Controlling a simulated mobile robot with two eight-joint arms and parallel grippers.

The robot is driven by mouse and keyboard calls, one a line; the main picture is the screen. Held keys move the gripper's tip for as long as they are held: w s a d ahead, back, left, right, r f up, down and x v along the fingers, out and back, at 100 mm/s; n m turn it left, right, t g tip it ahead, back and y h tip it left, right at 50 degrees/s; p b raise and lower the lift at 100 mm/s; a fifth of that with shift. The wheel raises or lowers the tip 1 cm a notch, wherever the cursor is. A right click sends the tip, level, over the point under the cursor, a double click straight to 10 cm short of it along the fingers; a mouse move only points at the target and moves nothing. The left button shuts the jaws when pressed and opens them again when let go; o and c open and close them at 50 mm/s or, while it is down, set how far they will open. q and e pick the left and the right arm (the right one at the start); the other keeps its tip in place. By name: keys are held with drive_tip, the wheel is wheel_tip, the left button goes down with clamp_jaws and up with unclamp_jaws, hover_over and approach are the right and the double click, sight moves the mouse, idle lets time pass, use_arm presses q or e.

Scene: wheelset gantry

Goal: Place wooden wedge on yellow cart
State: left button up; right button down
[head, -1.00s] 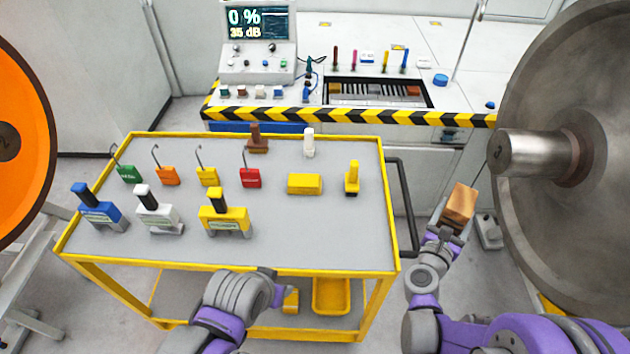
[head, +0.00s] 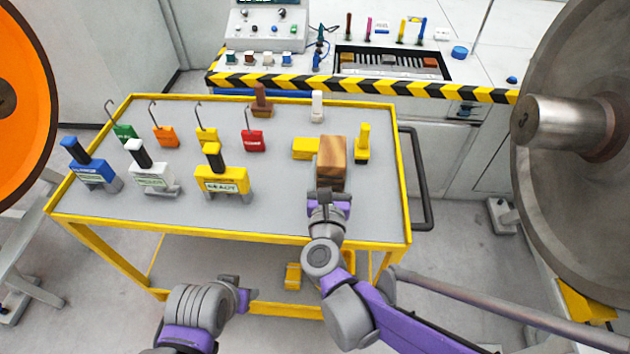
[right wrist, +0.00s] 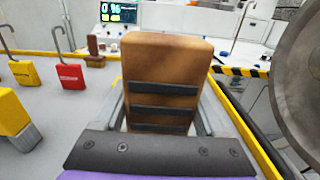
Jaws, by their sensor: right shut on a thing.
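The wooden wedge (head: 332,158) is a brown block held in my right gripper (head: 329,190). In the right wrist view the wedge (right wrist: 163,75) fills the middle, with a gripper finger on each side of it. In the head view it appears over the right part of the yellow cart's grey top (head: 270,212). I cannot tell whether it touches the top. It overlaps the view of a yellow block (head: 304,148). My left gripper (head: 240,290) is low in front of the cart; its fingers are too unclear to read.
A yellow upright tool (head: 362,146) stands right of the wedge. A white bottle (head: 317,106) and brown stamp-like piece (head: 261,100) stand behind. Coloured hooked tags and labelled blocks (head: 222,180) fill the left. Bare top lies along the front. A large metal wheel (head: 590,150) is at right.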

wheel_tip(320, 180, down, 8)
drive_tip(key=shift+r+b, duration=0.25)
drive_tip(key=shift+b, duration=0.65)
drive_tip(key=shift+f, duration=0.1)
unclamp_jaws()
drive_tip(key=shift+s, duration=0.4)
drive_tip(key=s, duration=1.1)
drive_tip(key=shift+s, duration=0.15)
